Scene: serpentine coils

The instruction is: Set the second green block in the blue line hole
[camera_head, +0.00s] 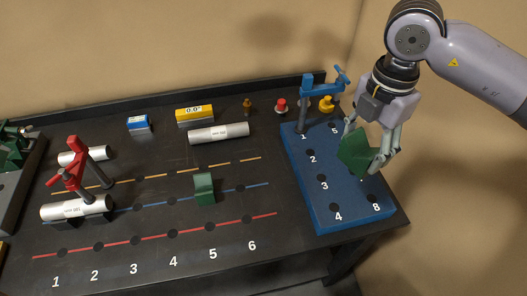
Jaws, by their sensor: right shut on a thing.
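My right gripper (364,148) is shut on a green block (354,154), held tilted above the right part of the blue board (326,212). Another green block (204,188) stands upright on the black table at the blue line (222,191), toward its right half. A dark hole (240,188) on the blue line shows just right of that standing block. More dark holes lie along the line to its left. The held block is well to the right of the blue line and hides part of the board's numbered holes. My left gripper is not in view.
A red clamp (72,172) stands at a silver tube (76,208) on the left of the blue line. A blue clamp (318,88) rises from the board's back. A second tube (218,133) and a yellow display box (194,115) lie behind. The red line (155,239) in front is clear.

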